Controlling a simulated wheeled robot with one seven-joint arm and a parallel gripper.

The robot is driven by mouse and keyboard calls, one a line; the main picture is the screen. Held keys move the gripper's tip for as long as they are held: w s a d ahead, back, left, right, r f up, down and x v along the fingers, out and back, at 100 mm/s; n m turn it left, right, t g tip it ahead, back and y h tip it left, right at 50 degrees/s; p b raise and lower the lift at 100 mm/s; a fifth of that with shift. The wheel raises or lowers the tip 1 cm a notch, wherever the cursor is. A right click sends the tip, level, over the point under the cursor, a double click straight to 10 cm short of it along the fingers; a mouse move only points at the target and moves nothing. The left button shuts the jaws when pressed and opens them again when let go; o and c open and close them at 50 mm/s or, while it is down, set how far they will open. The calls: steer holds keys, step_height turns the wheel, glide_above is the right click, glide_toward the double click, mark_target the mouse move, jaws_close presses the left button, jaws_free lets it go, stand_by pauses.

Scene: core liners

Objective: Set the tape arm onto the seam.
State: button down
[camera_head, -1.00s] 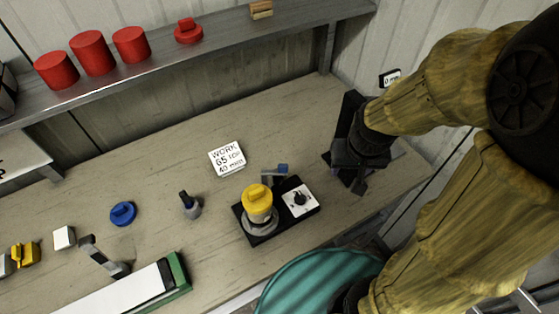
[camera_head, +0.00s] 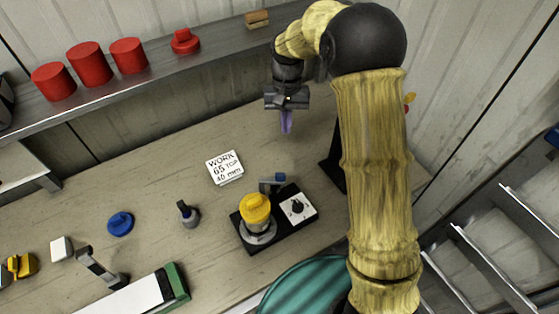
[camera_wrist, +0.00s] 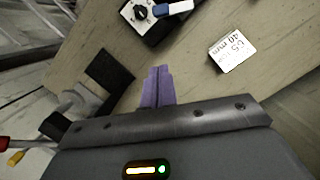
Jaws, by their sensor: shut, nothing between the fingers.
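A small grey arm with a blue end (camera_head: 279,178), which looks like the tape arm, stands at the back edge of a black fixture (camera_head: 255,246). Its blue end also shows at the top of the wrist view (camera_wrist: 179,7). A yellow cap (camera_head: 256,207) sits on a grey round piece in the fixture, beside a white plate with a black knob (camera_head: 298,206). I cannot make out the seam. My gripper (camera_head: 287,128) is shut and empty, with purple fingers pointing down over the back of the bench, behind and apart from the fixture. The fingers show in the wrist view (camera_wrist: 158,88).
A white sign (camera_head: 225,167) lies left of the fixture. A dark stand (camera_head: 333,175) is to its right, partly behind my arm. Red cylinders (camera_head: 90,64) stand on the shelf. A blue knob (camera_head: 120,223) and a dark-tipped grey piece (camera_head: 188,214) are further left.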

steer(key=shift+w+a+f+g, duration=0.15)
steer(key=shift+w+a, duration=0.2)
steer(key=shift+a, duration=0.15)
steer(key=shift+w+a+f+g, duration=0.15)
steer(key=shift+w+a, duration=0.15)
steer(key=shift+a, duration=0.2)
steer(key=p, duration=0.6)
glide_toward(272, 185)
steer(key=shift+w+d+f, duration=0.8)
steer(key=shift+d+f, duration=0.2)
steer(key=shift+f, duration=0.9)
